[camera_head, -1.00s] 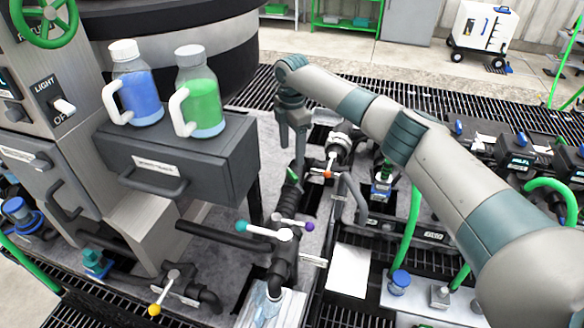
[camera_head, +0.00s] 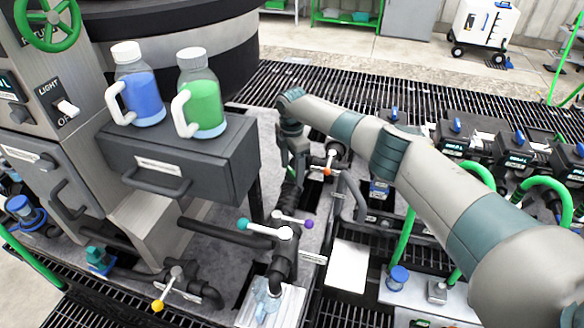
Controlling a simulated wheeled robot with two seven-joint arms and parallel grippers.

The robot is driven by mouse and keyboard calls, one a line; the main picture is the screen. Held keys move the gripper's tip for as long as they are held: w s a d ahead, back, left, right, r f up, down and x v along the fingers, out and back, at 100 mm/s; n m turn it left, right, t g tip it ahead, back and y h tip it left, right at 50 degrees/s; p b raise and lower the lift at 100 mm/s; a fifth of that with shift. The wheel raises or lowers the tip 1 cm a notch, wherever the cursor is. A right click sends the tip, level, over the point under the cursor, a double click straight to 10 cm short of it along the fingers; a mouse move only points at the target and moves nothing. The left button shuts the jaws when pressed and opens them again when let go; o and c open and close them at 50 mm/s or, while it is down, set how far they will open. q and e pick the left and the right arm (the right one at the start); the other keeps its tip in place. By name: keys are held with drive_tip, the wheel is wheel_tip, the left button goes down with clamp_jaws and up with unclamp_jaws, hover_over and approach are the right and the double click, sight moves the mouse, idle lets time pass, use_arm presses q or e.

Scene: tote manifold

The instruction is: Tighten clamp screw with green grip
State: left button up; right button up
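My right gripper (camera_head: 296,168) points down over the black upright pipe at the middle of the view, left of an orange-tipped handle (camera_head: 327,172). Its fingers are small and dark here, so I cannot make out whether they are open or shut, or whether they touch anything. No green clamp-screw grip shows clearly now; the spot at the fingers is covered by the gripper. My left gripper is not in view.
A handle with teal (camera_head: 244,223) and purple (camera_head: 308,223) tips sits on the pipe below the gripper. A yellow-tipped handle (camera_head: 157,305) is lower left. A grey drawer box (camera_head: 215,165) bearing blue (camera_head: 143,95) and green (camera_head: 204,103) jugs stands left.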

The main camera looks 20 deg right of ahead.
drive_tip(key=c, duration=0.9)
drive_tip(key=shift+c, duration=0.2)
